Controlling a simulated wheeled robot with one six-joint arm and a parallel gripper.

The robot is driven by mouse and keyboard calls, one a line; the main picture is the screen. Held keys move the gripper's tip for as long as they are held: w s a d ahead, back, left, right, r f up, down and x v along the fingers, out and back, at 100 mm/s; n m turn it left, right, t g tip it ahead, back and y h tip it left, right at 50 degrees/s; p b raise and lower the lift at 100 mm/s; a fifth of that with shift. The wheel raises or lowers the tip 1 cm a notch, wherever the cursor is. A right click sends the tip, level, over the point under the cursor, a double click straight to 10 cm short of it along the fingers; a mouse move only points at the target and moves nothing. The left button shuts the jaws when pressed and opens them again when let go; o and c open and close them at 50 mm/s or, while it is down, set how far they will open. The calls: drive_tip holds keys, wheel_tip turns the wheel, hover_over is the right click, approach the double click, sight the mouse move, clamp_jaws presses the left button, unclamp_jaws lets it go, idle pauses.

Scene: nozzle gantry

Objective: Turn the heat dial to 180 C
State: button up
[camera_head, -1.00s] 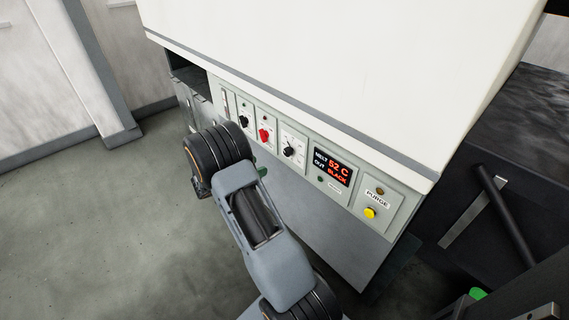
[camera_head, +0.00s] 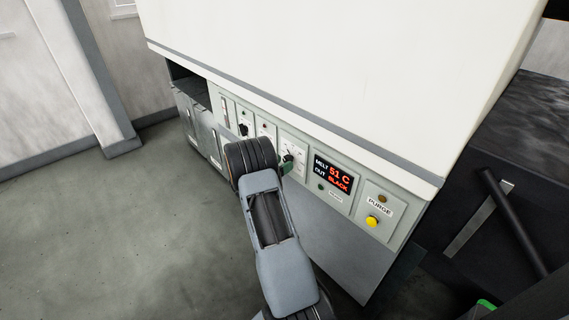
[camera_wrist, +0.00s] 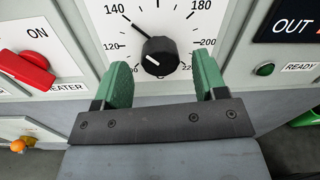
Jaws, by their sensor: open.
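The heat dial, a black knob with a pointer on a white scale plate, shows in the wrist view (camera_wrist: 159,58) and in the head view (camera_head: 288,157). Its black pointer aims up and left, close to the 140 mark; the 180 mark is at the upper right of the scale. My gripper (camera_wrist: 163,82) is open, with one green finger on each side of the knob in the picture. Gaps show between fingers and knob; whether the fingertips reach its depth I cannot tell. In the head view my gripper (camera_head: 286,166) is partly hidden by my wrist.
A red heater switch (camera_wrist: 27,70) at ON is left of the dial. A display (camera_head: 333,175) reads MELT 51 C, OUT BLACK. A green READY lamp (camera_wrist: 265,69) and yellow purge button (camera_head: 372,221) are to the right. A white overhang (camera_head: 330,70) juts above the panel.

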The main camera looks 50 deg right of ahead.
drive_tip(key=shift+s+d, duration=0.1)
drive_tip(key=shift+d, duration=0.7)
drive_tip(key=shift+c, duration=0.4)
drive_tip(key=c, duration=0.8)
drive_tip(key=shift+c, duration=0.2)
drive_tip(key=shift+f+m+b, duration=0.1)
drive_tip(key=shift+m+b, duration=0.2)
drive_tip(key=shift+b, duration=0.1)
